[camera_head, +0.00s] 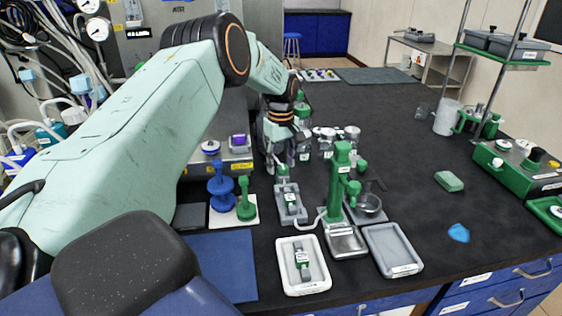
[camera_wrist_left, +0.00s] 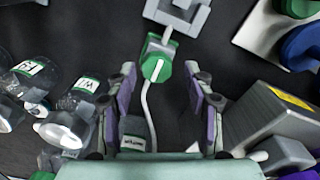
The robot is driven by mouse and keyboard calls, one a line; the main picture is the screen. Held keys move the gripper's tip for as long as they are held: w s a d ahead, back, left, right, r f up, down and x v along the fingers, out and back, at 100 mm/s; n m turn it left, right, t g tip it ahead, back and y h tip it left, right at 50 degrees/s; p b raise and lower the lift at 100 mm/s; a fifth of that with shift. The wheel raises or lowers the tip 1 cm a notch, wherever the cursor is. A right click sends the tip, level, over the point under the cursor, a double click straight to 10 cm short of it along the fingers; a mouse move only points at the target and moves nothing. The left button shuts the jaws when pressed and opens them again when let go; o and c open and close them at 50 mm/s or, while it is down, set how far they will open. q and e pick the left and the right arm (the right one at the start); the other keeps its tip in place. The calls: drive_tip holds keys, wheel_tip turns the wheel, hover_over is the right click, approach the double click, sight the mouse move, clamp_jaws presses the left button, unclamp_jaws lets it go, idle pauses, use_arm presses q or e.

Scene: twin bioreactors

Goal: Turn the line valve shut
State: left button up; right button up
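The line valve (camera_wrist_left: 157,68) has a round green knob with a white stripe. In the left wrist view it sits ahead of my left gripper, between the fingers' directions but beyond their tips. The stripe runs roughly along the pale tube (camera_wrist_left: 149,110) that leads from the valve back between the fingers. In the head view the valve (camera_head: 283,171) shows as a small green piece just below my left gripper (camera_head: 277,152). My left gripper is open with nothing between its fingertips (camera_wrist_left: 164,75); the knob appears apart from them. My right gripper is not in view.
Glass bottles with green-edged labels (camera_wrist_left: 86,86) stand close to the left finger in the wrist view. A grey box with a yellow label (camera_wrist_left: 265,115) is close on the right. A grey bracket (camera_wrist_left: 178,14) lies beyond the valve. A green stand (camera_head: 337,185) is nearby.

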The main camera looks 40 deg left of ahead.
use_arm(q)
drive_tip(key=shift+w+f, duration=0.15)
drive_tip(key=shift+w, duration=0.1)
drive_tip(key=c, duration=0.5)
drive_tip(key=shift+s, duration=0.1)
drive_tip(key=c, duration=0.4)
clamp_jaws()
